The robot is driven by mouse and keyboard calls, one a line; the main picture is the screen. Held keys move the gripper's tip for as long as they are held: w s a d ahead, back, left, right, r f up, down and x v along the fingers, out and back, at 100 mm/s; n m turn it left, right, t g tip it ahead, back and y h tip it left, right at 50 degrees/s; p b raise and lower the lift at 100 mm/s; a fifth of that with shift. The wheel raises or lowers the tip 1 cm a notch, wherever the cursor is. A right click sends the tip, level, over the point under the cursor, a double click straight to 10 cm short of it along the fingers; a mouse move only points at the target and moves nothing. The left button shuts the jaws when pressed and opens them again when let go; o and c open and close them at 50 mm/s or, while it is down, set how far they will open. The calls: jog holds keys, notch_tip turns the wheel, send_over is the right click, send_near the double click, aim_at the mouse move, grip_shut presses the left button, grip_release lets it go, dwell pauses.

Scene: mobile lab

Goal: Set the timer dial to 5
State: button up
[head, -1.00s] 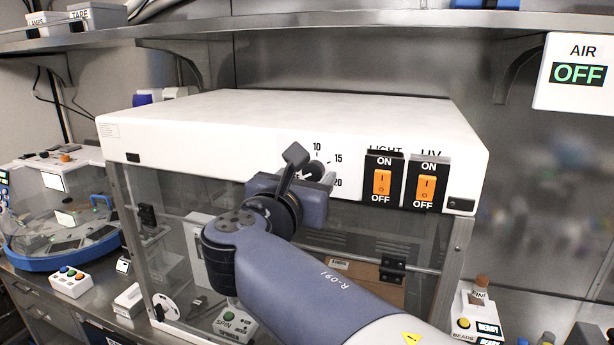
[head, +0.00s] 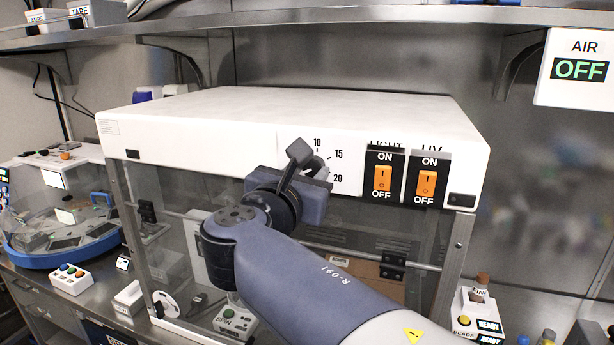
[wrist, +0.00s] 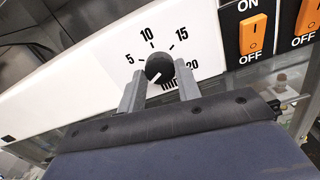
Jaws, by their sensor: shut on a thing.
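The timer dial (wrist: 159,68) is a round black knob with a white pointer line on the white front panel of the cabinet. In the wrist view its scale reads 5, 10, 15 and 20, with "min" below partly hidden. The pointer line aims down and to the left, below the 5 mark (wrist: 129,60). My gripper (wrist: 159,75) is shut on the dial, one grey finger on each side. In the head view my gripper (head: 318,170) is at the panel and mostly covers the dial and the 5.
Orange LIGHT (head: 382,179) and UV (head: 426,184) rocker switches sit close to the right of the dial. A shelf (head: 330,18) runs above the cabinet. A glass front lies below the panel. An AIR sign (head: 579,69) reads OFF at the upper right.

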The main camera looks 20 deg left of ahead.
jog(key=m+b, duration=0.2)
jog(key=m, duration=0.1)
jog(key=m+b, duration=0.2)
jog(key=b, duration=0.1)
jog(key=shift+f+m, duration=0.2)
jog(key=shift+m, duration=0.2)
jog(key=m+b, duration=0.4)
jog(key=m, duration=0.1)
jog(key=shift+r, duration=0.15)
jog(key=shift+m, duration=0.3)
jog(key=o, duration=1)
jog(key=s, duration=0.3)
jog(key=s+b, duration=0.1)
jog(key=s, duration=0.3)
jog(key=s+b, duration=0.1)
jog(key=s, duration=0.2)
jog(key=shift+s+a, duration=0.4)
